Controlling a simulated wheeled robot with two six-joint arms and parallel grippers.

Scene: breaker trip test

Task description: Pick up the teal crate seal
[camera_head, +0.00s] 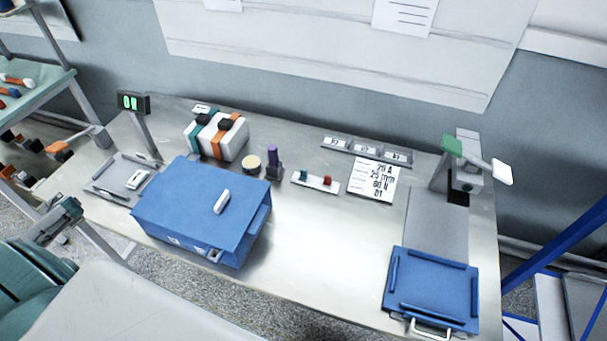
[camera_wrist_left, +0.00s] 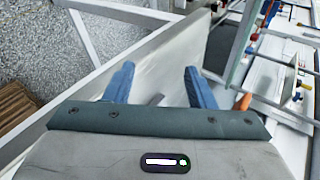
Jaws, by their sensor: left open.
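A small teal piece (camera_head: 303,175), which looks like the teal crate seal, stands on a white strip (camera_head: 316,182) in the middle of the table. My left gripper (camera_head: 70,208) is at the left edge of the head view, off the table's left end and far from the teal piece. In the left wrist view its blue fingers (camera_wrist_left: 160,88) are apart with nothing held between them. The teal piece cannot be made out in the wrist view. My right gripper does not show.
A large blue crate (camera_head: 190,222) stands between my left gripper and the strip. Behind it are a strapped white box (camera_head: 222,142) and a purple-topped stamp-like object (camera_head: 273,160). A printed card (camera_head: 374,180) lies right of the strip. A blue tray-like lid (camera_head: 430,288) lies front right.

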